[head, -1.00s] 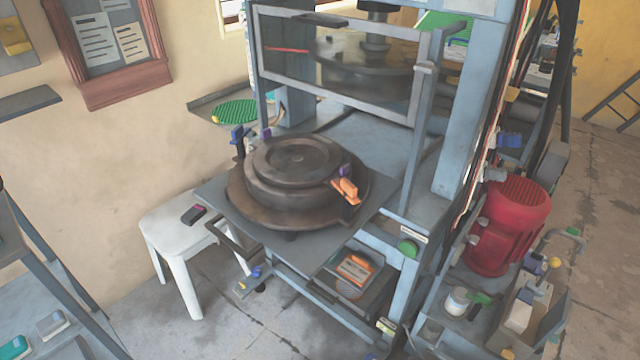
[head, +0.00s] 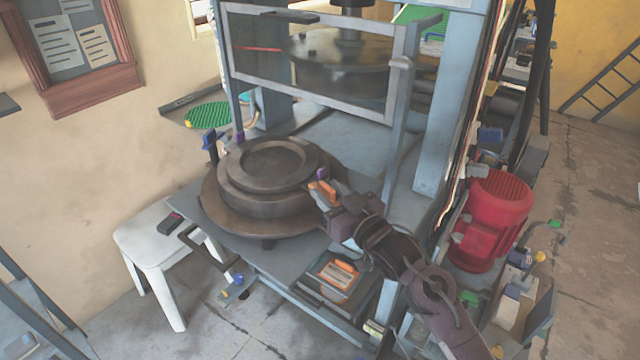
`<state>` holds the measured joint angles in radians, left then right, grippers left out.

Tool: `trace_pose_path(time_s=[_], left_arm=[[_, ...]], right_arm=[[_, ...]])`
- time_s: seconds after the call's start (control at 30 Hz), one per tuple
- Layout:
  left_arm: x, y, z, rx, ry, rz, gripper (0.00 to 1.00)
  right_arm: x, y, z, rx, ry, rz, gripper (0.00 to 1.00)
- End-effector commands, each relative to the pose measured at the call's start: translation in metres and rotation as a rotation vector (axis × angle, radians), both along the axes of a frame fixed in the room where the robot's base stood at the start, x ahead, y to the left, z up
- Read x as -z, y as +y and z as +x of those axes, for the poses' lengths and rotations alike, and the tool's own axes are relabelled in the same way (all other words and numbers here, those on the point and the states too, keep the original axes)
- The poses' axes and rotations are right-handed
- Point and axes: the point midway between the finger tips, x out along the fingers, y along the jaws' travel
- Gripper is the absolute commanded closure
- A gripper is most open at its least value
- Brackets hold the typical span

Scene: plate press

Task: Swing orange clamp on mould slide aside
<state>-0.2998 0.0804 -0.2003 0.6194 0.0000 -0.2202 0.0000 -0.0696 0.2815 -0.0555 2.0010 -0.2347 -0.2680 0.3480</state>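The orange clamp (head: 321,189) sits at the right front edge of the round dark mould (head: 268,180), with a purple part beside it. The mould rests on the grey slide plate (head: 286,250) that sticks out in front of the press. My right gripper (head: 331,205) comes in from the lower right, and its tip end is right at the orange clamp, covering its lower part. I cannot tell whether the fingers touch it or are open. A blue clamp (head: 209,142) stands upright at the mould's left side. My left gripper is out of view.
The framed guard (head: 310,60) hangs over the back of the slide. A handle (head: 206,252) sticks out at the slide's front left. A white stool (head: 150,240) stands to the left, and a red motor (head: 492,220) to the right of my arm.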

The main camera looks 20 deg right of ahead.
Motion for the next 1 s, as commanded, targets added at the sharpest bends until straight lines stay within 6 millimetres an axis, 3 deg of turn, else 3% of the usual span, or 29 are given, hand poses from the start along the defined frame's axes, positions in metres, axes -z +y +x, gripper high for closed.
trace_pose_path(time_s=[0.2, 0.53, 0.8, 1.0], left_arm=[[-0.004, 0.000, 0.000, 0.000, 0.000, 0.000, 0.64], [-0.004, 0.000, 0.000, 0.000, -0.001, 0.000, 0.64], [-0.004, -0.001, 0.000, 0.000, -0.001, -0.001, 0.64], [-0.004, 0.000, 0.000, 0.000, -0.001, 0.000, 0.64]], right_arm=[[-0.001, 0.008, 0.025, 0.000, 0.000, 0.000, 0.65], [0.001, 0.010, 0.030, 0.000, 0.001, -0.001, 0.65], [0.001, 0.010, 0.030, 0.000, 0.001, -0.001, 0.98], [0.000, 0.010, 0.030, -0.002, 0.002, -0.002, 1.00]])
